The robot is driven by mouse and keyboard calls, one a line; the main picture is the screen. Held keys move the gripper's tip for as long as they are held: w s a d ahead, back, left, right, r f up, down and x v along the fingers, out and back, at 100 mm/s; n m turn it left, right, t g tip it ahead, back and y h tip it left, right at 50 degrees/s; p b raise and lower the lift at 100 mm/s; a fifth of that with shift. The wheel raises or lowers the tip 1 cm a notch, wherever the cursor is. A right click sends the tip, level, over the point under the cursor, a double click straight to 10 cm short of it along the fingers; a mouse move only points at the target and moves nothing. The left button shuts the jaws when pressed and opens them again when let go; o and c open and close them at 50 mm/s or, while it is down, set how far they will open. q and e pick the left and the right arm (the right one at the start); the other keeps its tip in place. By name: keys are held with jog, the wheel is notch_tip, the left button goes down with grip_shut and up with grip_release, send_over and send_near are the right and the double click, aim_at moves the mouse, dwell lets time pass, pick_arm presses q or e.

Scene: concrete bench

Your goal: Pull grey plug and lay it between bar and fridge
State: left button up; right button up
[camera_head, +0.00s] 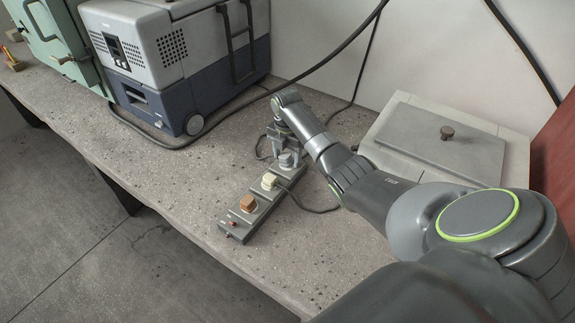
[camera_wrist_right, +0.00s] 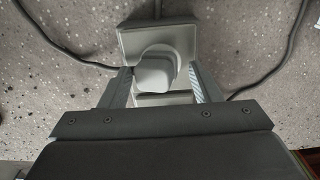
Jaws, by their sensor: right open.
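The power bar (camera_head: 245,216) lies on the concrete bench, with an orange-brown plug (camera_head: 248,203) and a cream plug (camera_head: 269,181) in its nearer sockets. The grey plug (camera_head: 286,160) sits at the bar's far end. In the right wrist view the grey plug (camera_wrist_right: 155,72) stands between the two fingers of my right gripper (camera_wrist_right: 163,88), which is open around it. In the head view my right gripper (camera_head: 284,147) points down over the grey plug. The grey and blue fridge (camera_head: 185,55) stands at the back left. My left gripper is not in view.
Bare bench (camera_head: 190,175) lies between the bar and the fridge. Black cables run along the bench beside the fridge and around the bar. A grey lidded box (camera_head: 440,145) stands to the right of my arm. A green cabinet (camera_head: 60,45) is at the far left.

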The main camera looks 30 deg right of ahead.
aim_at(284, 155)
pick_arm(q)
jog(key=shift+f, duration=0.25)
pick_arm(e)
jog(key=shift+s+f, duration=0.1)
jog(key=shift+f, duration=0.35)
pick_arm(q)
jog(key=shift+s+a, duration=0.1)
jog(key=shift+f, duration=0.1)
pick_arm(e)
jog(key=shift+w+a, duration=0.35)
jog(key=shift+w, duration=0.2)
dwell(0.5)
jog(key=c, duration=1.1)
jog(key=shift+o, duration=0.2)
jog(key=shift+d+r+p, duration=0.15)
jog(key=shift+r+p, duration=0.35)
pick_arm(q)
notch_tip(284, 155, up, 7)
jog(key=p, duration=0.5)
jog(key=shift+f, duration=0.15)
pick_arm(e)
jog(key=shift+w+r, duration=0.1)
jog(key=shift+r, duration=2.45)
